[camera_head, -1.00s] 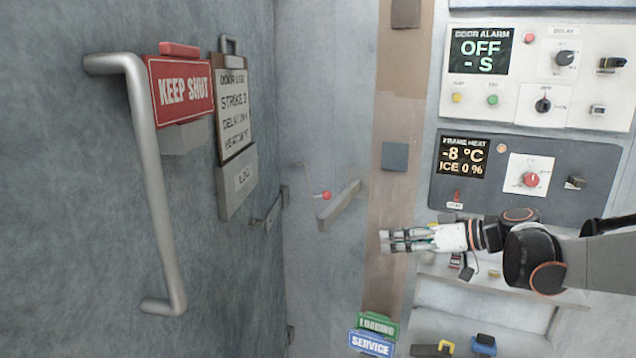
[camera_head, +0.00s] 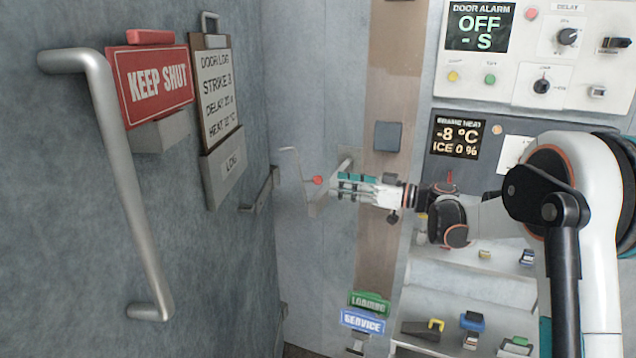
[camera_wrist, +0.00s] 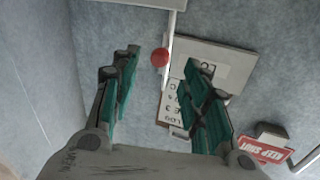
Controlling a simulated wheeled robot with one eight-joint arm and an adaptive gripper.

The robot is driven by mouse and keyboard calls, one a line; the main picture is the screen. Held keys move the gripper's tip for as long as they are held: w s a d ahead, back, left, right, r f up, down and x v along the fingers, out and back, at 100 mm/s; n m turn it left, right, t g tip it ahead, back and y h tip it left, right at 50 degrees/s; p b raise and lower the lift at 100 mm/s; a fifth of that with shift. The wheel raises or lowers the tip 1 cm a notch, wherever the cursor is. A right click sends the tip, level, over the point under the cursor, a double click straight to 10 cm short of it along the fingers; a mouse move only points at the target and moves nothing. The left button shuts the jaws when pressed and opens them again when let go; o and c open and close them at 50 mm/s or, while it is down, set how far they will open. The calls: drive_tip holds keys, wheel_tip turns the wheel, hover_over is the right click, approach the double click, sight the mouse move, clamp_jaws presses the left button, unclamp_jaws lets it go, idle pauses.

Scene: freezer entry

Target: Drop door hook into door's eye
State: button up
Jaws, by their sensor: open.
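The door hook (camera_head: 296,172) is a thin pale bent rod with a red knob (camera_head: 317,180), beside a grey bracket on the pale frame wall. My gripper (camera_head: 340,186) is open just right of the knob, in front of the bracket. In the wrist view, the red knob (camera_wrist: 160,58) and the rod (camera_wrist: 171,35) show between the open fingertips (camera_wrist: 162,64), nearer the left finger; contact cannot be told. The grey door (camera_head: 90,230) is at the left. A dark slim bracket (camera_head: 261,190) sits near its edge; I cannot make out the eye's opening.
The door carries a long metal handle (camera_head: 130,190), a red KEEP SHUT sign (camera_head: 152,82) and a log clipboard (camera_head: 217,95). Control panels (camera_head: 520,70) and shelves with small items stand right. LOADING (camera_head: 369,303) and SERVICE (camera_head: 362,322) tags are below my gripper.

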sight(319, 180)
drive_tip(key=x, duration=0.7)
drive_tip(key=shift+b, duration=0.3)
drive_tip(key=shift+c, duration=0.2)
clamp_jaws()
